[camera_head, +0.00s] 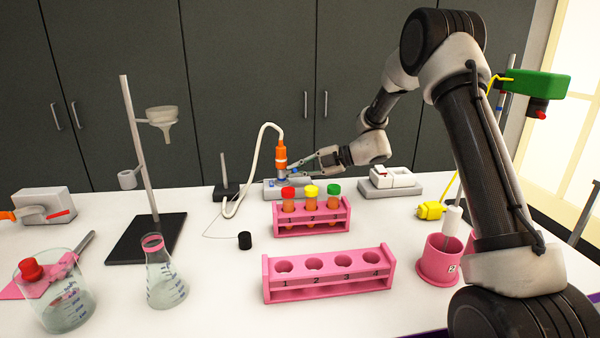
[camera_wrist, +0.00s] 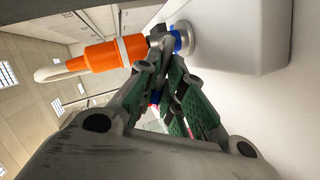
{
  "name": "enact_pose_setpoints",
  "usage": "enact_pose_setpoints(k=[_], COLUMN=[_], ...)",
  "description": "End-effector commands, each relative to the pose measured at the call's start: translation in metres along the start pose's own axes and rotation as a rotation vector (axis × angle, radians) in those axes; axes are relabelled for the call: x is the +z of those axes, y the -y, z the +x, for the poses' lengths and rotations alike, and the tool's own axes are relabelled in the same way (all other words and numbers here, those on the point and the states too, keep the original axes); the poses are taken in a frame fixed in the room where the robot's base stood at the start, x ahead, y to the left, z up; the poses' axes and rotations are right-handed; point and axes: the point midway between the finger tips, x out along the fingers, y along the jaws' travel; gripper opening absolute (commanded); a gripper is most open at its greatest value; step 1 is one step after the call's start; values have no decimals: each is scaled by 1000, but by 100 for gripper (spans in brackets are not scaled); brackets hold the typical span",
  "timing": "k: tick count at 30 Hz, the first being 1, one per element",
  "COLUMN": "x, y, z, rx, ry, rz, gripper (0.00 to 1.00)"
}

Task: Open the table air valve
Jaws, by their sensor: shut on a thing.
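The valve with the orange hose fitting (camera_head: 281,153) stands at the back middle of the table, with a white hose rising from its top. In the wrist view I see the orange fitting (camera_wrist: 100,56), a blue ring (camera_wrist: 183,38) and a pale grey base (camera_wrist: 240,35). My gripper (camera_head: 294,163) reaches it from the right. In the wrist view, my gripper's fingers (camera_wrist: 163,62) close together at the grey part between fitting and ring. They are shut on the valve there; the gripped part is mostly hidden.
A pink rack (camera_head: 342,216) with three capped tubes stands just in front of the valve. An empty pink rack (camera_head: 328,297) is nearer. A grey box with a red lever (camera_head: 58,213) is far left. A white device (camera_head: 390,178) sits right of the valve.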

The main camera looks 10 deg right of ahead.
Motion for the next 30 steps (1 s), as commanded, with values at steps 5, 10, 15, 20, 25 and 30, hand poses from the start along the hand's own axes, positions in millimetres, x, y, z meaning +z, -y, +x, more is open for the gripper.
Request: enact_pose_setpoints(k=[5,10,15,20,25,30], x=[0,0,0,0,0,0], y=[0,0,0,0,0,0], z=[-1,-1,-1,-1,-1,-6], rx=[-10,-10,-10,-10,-9,-9], ry=[-3,-3,-3,-3,-4,-3], rz=[19,22,22,21,21,21], gripper=[0,0,0,32,32,32])
